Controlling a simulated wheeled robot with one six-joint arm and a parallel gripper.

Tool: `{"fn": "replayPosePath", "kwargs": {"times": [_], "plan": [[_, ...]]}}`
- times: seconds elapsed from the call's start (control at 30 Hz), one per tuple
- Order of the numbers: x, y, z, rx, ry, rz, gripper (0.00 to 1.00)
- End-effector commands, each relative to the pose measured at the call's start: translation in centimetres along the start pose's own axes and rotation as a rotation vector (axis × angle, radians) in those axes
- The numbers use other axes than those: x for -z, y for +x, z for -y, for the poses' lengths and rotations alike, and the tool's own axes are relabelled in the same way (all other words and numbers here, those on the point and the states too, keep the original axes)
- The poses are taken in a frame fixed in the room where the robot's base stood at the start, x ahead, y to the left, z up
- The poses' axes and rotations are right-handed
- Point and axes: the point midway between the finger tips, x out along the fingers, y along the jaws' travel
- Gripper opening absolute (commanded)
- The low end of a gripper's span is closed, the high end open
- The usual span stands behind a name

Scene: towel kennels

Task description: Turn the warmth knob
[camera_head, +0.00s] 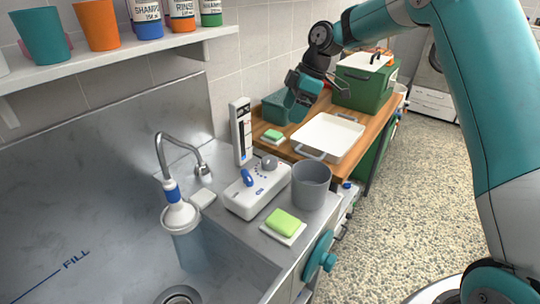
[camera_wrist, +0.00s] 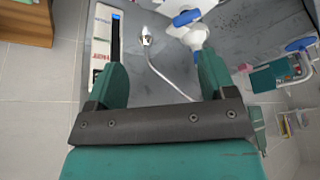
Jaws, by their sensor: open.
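A round grey knob (camera_head: 269,162) sits on a white control box (camera_head: 258,190) on the grey counter beside the sink, with blue dot marks next to it. A blue lever (camera_head: 247,177) is on the same box, to the left of the knob. My gripper (camera_head: 300,92) is up behind and to the right of the box, well apart from the knob. In the wrist view its two teal fingers (camera_wrist: 162,78) are spread with nothing held between them. I cannot make out the knob in the wrist view.
A tall gauge (camera_head: 241,132) stands behind the box; it also shows in the wrist view (camera_wrist: 103,45). A grey cup (camera_head: 311,185) and green sponge (camera_head: 284,223) are close right and front. The curved tap (camera_head: 161,145) is left. A white tray (camera_head: 328,137) lies on the wooden table.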

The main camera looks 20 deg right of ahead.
Motion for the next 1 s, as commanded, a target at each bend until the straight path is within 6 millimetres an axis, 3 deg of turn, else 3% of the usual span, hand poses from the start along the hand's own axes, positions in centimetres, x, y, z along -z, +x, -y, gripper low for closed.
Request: {"fn": "replayPosePath", "kwargs": {"times": [0.1,0.27,0.8,1.0], "plan": [[-1.0,0.6,-1.4,-0.002,-0.039,-0.001,0.77],[-1.1,2.2,-1.6,0.0,-0.049,-0.002,0.77],[-1.0,13.8,-1.6,0.0,-0.047,0.0,0.77],[-1.0,16.8,-1.6,-0.003,-0.048,-0.001,0.77]]}}
